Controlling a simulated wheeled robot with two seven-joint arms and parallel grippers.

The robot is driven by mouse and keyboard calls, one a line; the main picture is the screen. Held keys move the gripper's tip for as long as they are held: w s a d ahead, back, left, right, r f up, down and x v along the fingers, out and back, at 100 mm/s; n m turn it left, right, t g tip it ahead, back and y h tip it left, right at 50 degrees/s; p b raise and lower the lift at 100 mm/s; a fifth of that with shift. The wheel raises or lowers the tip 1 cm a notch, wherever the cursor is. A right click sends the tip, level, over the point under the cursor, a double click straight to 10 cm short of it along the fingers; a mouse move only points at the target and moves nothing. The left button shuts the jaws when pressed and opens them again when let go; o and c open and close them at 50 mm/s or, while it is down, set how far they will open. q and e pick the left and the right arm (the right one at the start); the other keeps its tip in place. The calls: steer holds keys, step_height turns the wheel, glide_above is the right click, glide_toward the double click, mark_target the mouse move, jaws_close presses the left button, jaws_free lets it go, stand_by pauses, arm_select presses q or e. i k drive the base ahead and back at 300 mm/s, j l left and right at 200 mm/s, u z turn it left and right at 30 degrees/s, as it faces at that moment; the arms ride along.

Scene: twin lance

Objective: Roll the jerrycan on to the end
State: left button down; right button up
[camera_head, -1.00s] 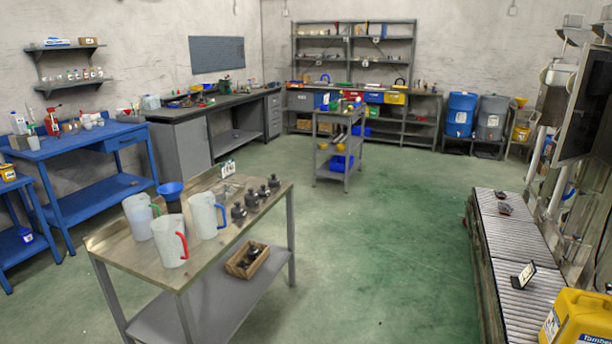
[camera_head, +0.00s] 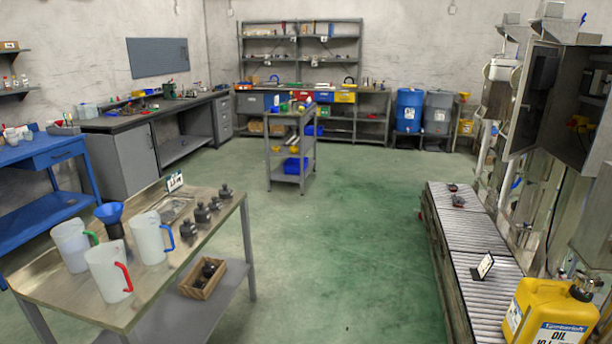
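The yellow jerrycan (camera_head: 548,312) stands upright at the near end of the roller conveyor (camera_head: 470,240), at the bottom right. Its label reads OIL and it has a dark cap; its lower part is cut off by the picture's edge. A small tilted sign (camera_head: 483,266) stands on the rollers just beyond it. Farther along, small dark objects (camera_head: 457,199) lie near the conveyor's far end. Neither of my grippers is in view.
A metal table with several pitchers (camera_head: 108,272), a blue funnel (camera_head: 109,213) and dark fittings (camera_head: 215,205) stands at the left. A grey cabinet (camera_head: 560,100) and pipes line the conveyor's right side. Green floor (camera_head: 350,230) between table and conveyor is clear.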

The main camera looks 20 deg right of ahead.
mark_target(541, 311)
steer(key=i+z, duration=0.75)
steer(key=i, duration=0.95)
steer(key=i+l+u, duration=0.1)
steer(key=i+u, duration=0.4)
steer(key=i, duration=0.55)
